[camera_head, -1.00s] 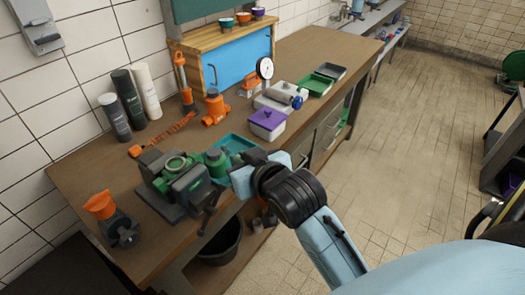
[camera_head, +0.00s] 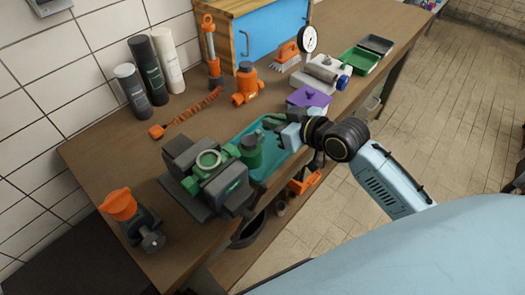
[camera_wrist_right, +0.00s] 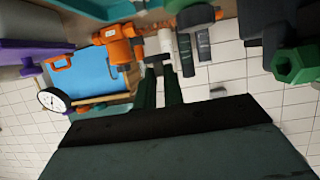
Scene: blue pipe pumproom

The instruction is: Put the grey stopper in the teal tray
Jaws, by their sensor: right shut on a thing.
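The teal tray (camera_head: 285,150) lies on the bench, right of the green vise (camera_head: 205,180). A green bottle-like piece (camera_head: 251,152) stands at its left side and hides part of it. My right gripper (camera_head: 272,128) is over the far part of the tray, its fingers pointing left. In the wrist view its two dark green fingers (camera_wrist_right: 159,90) are shut on a small grey piece (camera_wrist_right: 156,61), which appears to be the grey stopper. In the head view the fingers and the piece are too small to tell apart. Whether it touches the tray cannot be told. My left gripper is not in view.
A purple-lidded box (camera_head: 309,97) stands just behind my right gripper. An orange pipe fitting (camera_head: 246,85), a dial gauge (camera_head: 308,40) and green and grey trays (camera_head: 360,60) lie farther back. An orange valve (camera_head: 125,210) is at the front left. Bare bench lies behind the vise.

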